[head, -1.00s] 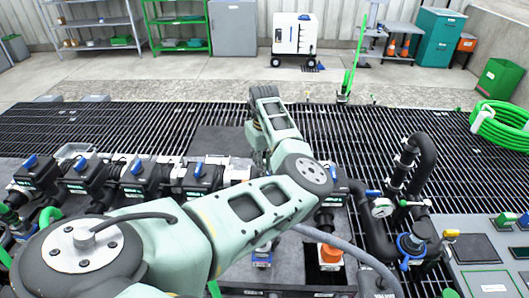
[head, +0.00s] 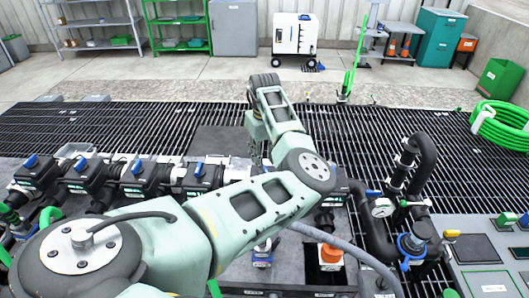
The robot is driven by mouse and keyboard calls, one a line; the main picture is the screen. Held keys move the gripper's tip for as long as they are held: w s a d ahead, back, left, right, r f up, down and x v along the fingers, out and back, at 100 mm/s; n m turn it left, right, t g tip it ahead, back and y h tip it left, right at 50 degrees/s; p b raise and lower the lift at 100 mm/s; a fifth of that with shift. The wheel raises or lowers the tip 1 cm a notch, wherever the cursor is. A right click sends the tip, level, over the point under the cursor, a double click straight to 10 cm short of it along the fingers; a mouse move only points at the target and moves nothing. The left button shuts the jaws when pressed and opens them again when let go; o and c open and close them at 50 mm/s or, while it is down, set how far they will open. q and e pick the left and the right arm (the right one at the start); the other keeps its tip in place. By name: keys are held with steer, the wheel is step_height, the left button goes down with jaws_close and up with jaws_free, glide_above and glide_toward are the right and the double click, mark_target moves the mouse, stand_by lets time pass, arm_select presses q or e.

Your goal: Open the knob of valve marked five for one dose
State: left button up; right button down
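A row of black valves with blue knobs runs across the manifold in the head view. Four blue knobs show clearly: far left (head: 31,160), second (head: 80,164), third (head: 137,167) and fourth (head: 198,169). Further right, my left arm covers part of the row, and another black valve (head: 335,198) shows partly beyond it. The number labels are too small to read, so I cannot tell which valve is marked five. My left gripper (head: 256,158) points down just right of the fourth knob, partly hidden by my arm; its fingers are unclear. My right gripper is not in view.
Black pipework with a gauge (head: 381,208) stands at the right. A grey panel (head: 485,262) is at lower right. An orange-topped part (head: 330,254) and a blue-topped part (head: 262,255) sit below the row. Open grating (head: 100,125) lies behind.

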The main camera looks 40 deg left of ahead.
arm_select(q)
step_height(320, 180, up, 9)
steer(key=shift+f, duration=0.1)
stand_by(0.7)
